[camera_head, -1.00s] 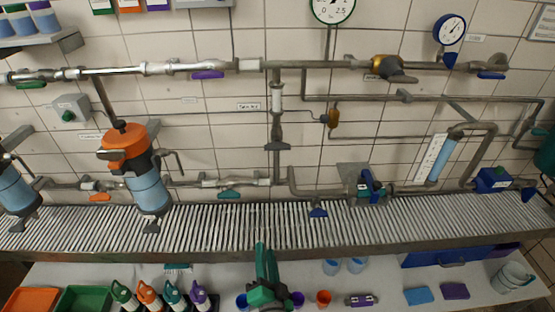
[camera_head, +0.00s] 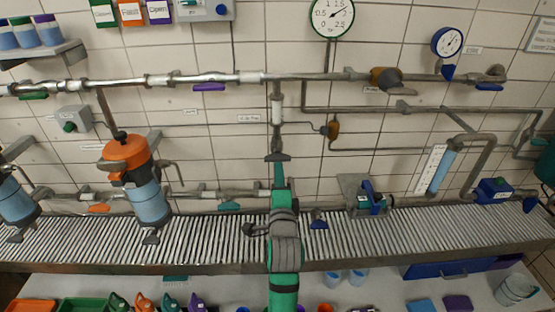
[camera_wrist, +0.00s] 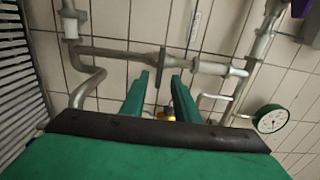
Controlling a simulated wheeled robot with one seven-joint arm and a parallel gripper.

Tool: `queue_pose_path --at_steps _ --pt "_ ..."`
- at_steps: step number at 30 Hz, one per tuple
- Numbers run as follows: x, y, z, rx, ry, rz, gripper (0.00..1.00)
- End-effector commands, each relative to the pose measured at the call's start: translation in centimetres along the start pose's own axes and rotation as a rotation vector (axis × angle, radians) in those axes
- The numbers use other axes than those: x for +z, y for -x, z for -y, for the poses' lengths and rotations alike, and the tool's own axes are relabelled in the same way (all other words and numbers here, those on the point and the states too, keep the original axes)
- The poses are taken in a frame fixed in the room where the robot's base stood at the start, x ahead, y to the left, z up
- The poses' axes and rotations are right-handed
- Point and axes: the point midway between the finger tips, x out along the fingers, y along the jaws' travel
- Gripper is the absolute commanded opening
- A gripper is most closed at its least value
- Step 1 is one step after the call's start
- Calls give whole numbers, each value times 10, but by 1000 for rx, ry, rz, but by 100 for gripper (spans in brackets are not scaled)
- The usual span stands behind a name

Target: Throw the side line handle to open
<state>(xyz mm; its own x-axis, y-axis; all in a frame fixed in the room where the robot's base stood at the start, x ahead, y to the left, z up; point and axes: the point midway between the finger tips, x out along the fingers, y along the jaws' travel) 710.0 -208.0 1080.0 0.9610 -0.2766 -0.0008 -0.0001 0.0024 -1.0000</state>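A short dark grey handle (camera_head: 277,157) sits across the vertical side pipe (camera_head: 277,108) at the middle of the wall in the head view. A small wall label (camera_head: 249,118), too small to read surely, is left of that pipe. My gripper (camera_head: 279,168) is just below the handle in the head view. In the wrist view, where the pipe runs sideways, the handle (camera_wrist: 161,65) lies between the two separated green fingertips of my gripper (camera_wrist: 162,78). The gripper is open; I cannot tell whether a finger touches the handle. My arm hides part of the lower pipe.
A slatted rack (camera_head: 110,236) runs below the pipes. An orange-topped blue canister (camera_head: 147,200) stands left and a blue-green pump (camera_head: 372,198) right. A brass fitting (camera_head: 332,130) and a round gauge (camera_head: 332,16) are to the upper right. Bare tiled wall lies beside the handle.

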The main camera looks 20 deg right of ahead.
Motion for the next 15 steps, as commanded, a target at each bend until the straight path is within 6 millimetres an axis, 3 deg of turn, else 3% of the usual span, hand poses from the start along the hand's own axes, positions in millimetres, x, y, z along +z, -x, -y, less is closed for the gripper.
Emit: queue_pose_path --at_steps 9,15 --pt "0 -57 1 -1 1 -1 28" --pt "0 -79 1 -2 2 1 28"
